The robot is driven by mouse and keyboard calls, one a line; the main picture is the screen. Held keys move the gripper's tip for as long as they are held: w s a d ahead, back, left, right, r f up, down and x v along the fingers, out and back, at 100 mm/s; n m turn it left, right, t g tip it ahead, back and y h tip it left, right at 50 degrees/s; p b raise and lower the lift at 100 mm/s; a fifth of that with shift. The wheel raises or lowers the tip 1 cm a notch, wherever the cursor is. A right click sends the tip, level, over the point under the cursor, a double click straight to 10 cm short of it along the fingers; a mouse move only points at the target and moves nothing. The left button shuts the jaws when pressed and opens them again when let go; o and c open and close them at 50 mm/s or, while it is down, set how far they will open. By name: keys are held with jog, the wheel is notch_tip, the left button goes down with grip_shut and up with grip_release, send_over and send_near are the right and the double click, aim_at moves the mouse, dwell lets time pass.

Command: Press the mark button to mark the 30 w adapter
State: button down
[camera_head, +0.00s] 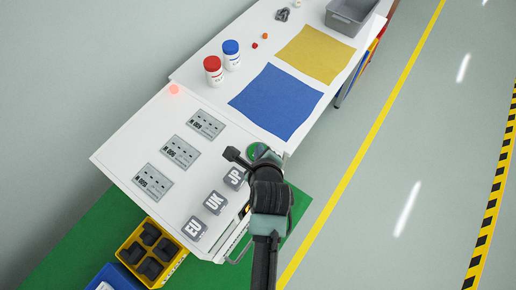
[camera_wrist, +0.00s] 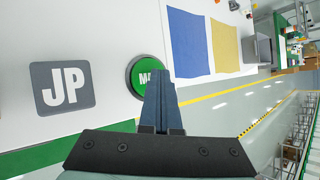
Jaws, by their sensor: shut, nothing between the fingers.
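The mark button (camera_wrist: 146,73) is a round green button with a dark rim. In the wrist view its lettering is partly hidden behind my fingers. In the head view the green button (camera_head: 253,151) shows beside my wrist, partly covered by it. My gripper (camera_wrist: 163,84) is shut and empty, with its fingertips overlapping the button's right part. I cannot tell whether they touch it. I cannot pick out the 30 W adapter. Several grey plates with socket-like markings, one of them the middle plate (camera_head: 181,152), lie on the white table.
Grey JP (camera_head: 235,177), UK (camera_head: 214,202) and EU (camera_head: 194,229) tiles line the table's near edge. A red light (camera_head: 174,89) glows at the back. Blue (camera_head: 276,101) and yellow (camera_head: 315,54) mats lie beyond. A yellow bin (camera_head: 127,257) holds black items.

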jog(key=shift+r+p, duration=0.9)
jog(key=shift+p, duration=0.15)
jog(key=shift+r, duration=0.1)
notch_tip(320, 180, up, 5)
jog(key=p, duration=0.5)
